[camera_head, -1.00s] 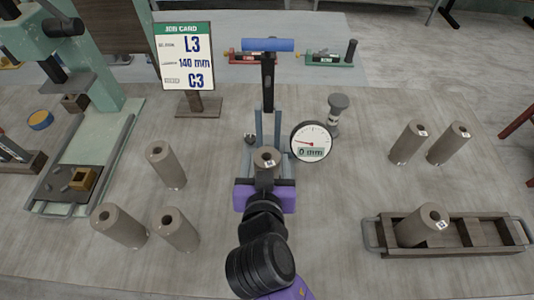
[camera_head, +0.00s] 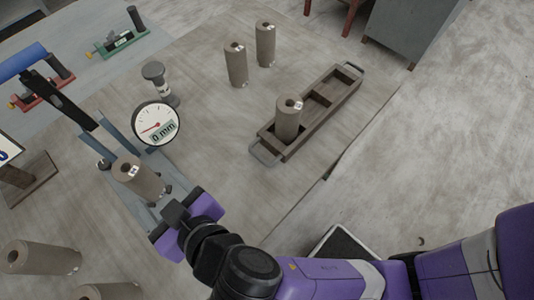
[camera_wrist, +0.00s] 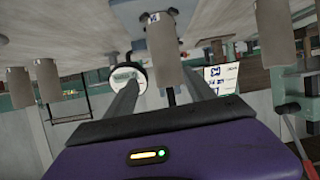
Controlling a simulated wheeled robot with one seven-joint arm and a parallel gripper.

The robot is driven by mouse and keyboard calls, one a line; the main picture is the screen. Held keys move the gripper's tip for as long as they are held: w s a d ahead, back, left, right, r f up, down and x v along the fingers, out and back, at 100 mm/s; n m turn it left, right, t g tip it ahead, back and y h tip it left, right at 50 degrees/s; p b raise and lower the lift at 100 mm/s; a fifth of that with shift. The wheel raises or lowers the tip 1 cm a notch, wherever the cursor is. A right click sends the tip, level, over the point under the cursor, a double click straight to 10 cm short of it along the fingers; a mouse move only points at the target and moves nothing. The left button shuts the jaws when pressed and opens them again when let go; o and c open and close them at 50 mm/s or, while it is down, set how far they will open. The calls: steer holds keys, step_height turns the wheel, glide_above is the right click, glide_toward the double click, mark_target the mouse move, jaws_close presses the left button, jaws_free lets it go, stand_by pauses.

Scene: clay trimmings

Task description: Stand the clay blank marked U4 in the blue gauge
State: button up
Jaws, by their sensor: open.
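A grey-brown clay blank (camera_head: 140,182) with a hole in its top and a small white label stands before the blue-handled lever (camera_head: 22,60). The label is too small to read in the head view, so I cannot tell which blank is U4. My gripper (camera_head: 122,152) is open, its pale fingers around this blank. The wrist view shows the blank (camera_wrist: 165,45) upside down between the fingers of my gripper (camera_wrist: 160,85). A round dial (camera_head: 157,124) beside it reads 0 mm. I cannot tell for sure which fixture is the blue gauge.
A wooden tray (camera_head: 268,153) holds one blank (camera_head: 288,119). Two blanks (camera_head: 236,64) (camera_head: 265,44) stand behind it, and others (camera_head: 40,257) at lower left. Red (camera_head: 42,93) and green (camera_head: 118,44) fixtures sit at the back left. The table between dial and tray is clear.

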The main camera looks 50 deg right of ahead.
steer(key=shift+n+g+y, duration=0.3)
steer(key=shift+n+y, duration=0.4)
steer(key=s+d+f, duration=0.6)
steer(key=shift+d+f, duration=0.2)
steer(key=shift+d, duration=0.05)
steer(key=s+d, duration=0.1)
steer(key=s, duration=0.1)
steer(key=s+d+f, duration=0.1)
steer(key=s+d, duration=0.1)
steer(key=shift+s+d, duration=0.25)
steer(key=shift+s, duration=0.05)
steer(key=s+d+r+m+t+h, duration=0.2)
steer(key=s+d+r, duration=0.4)
steer(key=s+d, duration=0.3)
steer(key=v, duration=0.3)
steer(key=shift+s+d+f, duration=0.2)
steer(key=shift+s+f, duration=0.05)
steer(key=shift+s, duration=0.2)
